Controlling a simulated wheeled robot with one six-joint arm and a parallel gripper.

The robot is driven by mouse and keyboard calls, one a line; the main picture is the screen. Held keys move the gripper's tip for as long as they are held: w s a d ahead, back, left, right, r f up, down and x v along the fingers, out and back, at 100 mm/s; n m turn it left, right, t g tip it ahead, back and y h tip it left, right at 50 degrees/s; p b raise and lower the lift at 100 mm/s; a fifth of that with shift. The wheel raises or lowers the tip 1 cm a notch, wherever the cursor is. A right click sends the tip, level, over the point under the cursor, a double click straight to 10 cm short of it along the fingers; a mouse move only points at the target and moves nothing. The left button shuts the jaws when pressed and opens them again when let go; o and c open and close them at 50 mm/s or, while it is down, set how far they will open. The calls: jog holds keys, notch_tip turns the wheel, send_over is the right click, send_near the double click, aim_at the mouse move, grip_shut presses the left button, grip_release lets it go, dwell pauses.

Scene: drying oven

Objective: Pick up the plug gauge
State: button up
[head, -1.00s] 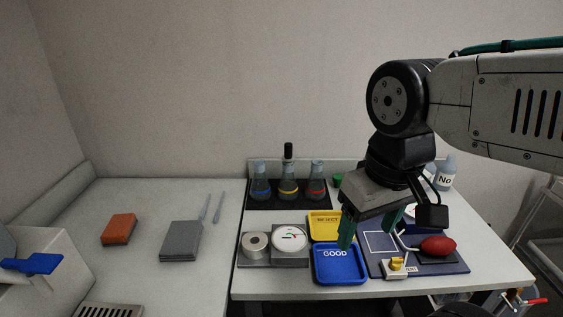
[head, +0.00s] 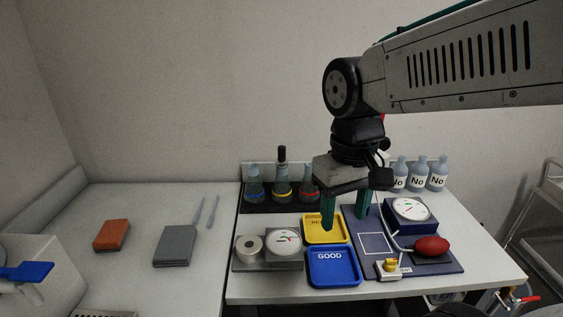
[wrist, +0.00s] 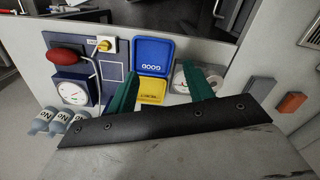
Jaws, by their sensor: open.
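No part is plainly marked as the plug gauge, so I cannot tell which it is. A yellow-topped piece on a small white block (head: 389,267) sits at the front of the blue board; it also shows in the wrist view (wrist: 104,45). A white roll-like cylinder (head: 249,246) and a white round dial (head: 285,241) sit on a grey base at the left of the table. My gripper (head: 345,222) is open and empty, with green fingers pointing down over the area of the yellow tray and blue board. In the wrist view its right finger partly hides the dial (wrist: 179,82).
A yellow tray (head: 324,240) stands behind a blue GOOD tray (head: 334,281). The blue board (head: 352,233) carries a dial box (head: 411,210) and red bulb (head: 432,246). Flasks (head: 282,187) and "No" bottles (head: 419,178) line the back.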

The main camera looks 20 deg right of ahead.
aim_at(282, 147)
jog(key=w+d+m, duration=0.1)
jog(key=w, duration=1)
jog(key=w+d+m+t, duration=0.1)
jog(key=w, duration=1)
jog(key=w+d+m, duration=0.1)
jog(key=w+d, duration=0.1)
jog(key=w, duration=1)
jog(key=shift+d+f+m+t+h, duration=0.1)
jog(key=shift+f+m+t+h, duration=0.1)
jog(key=shift+m+t+h, duration=0.1)
jog(key=shift+w, duration=0.1)
jog(key=f, duration=0.2)
jog(key=w+f, duration=0.1)
jog(key=f, duration=0.4)
jog(key=shift+w+d+f, duration=0.1)
jog(key=shift+w+f, duration=0.1)
jog(key=shift+f, duration=0.05)
jog(key=c, duration=1.1)
jog(key=shift+o, duration=0.2)
jog(key=shift+r, duration=0.1)
